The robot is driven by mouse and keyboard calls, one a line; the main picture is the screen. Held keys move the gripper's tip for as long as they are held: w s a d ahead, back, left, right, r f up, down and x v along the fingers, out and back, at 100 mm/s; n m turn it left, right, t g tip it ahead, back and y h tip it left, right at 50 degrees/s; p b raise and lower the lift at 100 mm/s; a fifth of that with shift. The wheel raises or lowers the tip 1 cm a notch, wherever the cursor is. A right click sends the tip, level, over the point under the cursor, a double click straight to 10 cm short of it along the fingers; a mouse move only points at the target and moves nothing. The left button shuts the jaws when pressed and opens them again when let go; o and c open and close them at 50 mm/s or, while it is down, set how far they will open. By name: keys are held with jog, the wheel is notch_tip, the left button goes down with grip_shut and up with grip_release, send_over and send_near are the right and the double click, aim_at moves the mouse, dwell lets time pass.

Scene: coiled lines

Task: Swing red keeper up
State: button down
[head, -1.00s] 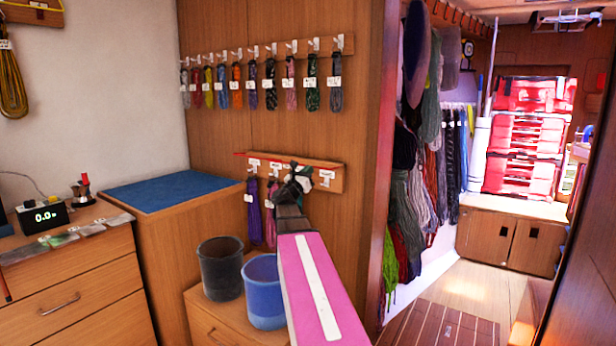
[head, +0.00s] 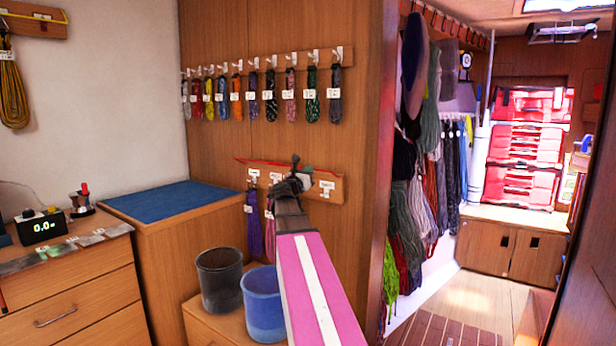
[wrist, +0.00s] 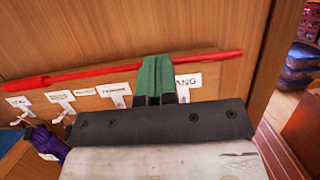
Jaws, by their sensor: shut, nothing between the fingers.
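The red keeper (wrist: 80,75) is a long thin red bar. In the wrist view it runs along the top of the lower wooden hook rail (wrist: 222,85), above the white hooks and labels. It also shows in the head view (head: 252,161) as a thin red line. My gripper (wrist: 154,72) is shut and empty, with green fingertips in front of the bar's middle and hiding part of it. I cannot tell whether they touch it. In the head view my gripper (head: 293,176) is at the right half of the rail.
Purple coiled lines (head: 254,228) hang from the rail's left hooks. A dark bucket (head: 219,280) and a blue bucket (head: 263,305) stand below. A row of coils hangs on the upper rail (head: 345,57). The panel's edge is right of the rail, with hanging lines (head: 415,215) beyond.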

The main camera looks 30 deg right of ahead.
jog(key=shift+g+y, duration=0.4)
jog(key=shift+y, duration=0.2)
jog(key=shift+w+d+r, duration=0.25)
jog(key=shift+d+r, duration=0.2)
jog(key=shift+r, duration=0.3)
jog(key=shift+w+d+r, duration=0.3)
jog(key=shift+d+r, duration=0.1)
jog(key=shift+r, duration=0.35)
jog(key=shift+w+d+r, duration=0.25)
jog(key=shift+d+r, duration=0.2)
jog(key=shift+r, duration=0.3)
jog(key=shift+w+d+r, duration=0.5)
jog(key=shift+d+r, duration=0.2)
jog(key=shift+d, duration=0.1)
jog(key=shift+w+d+r, duration=0.1)
jog(key=shift+r, duration=0.05)
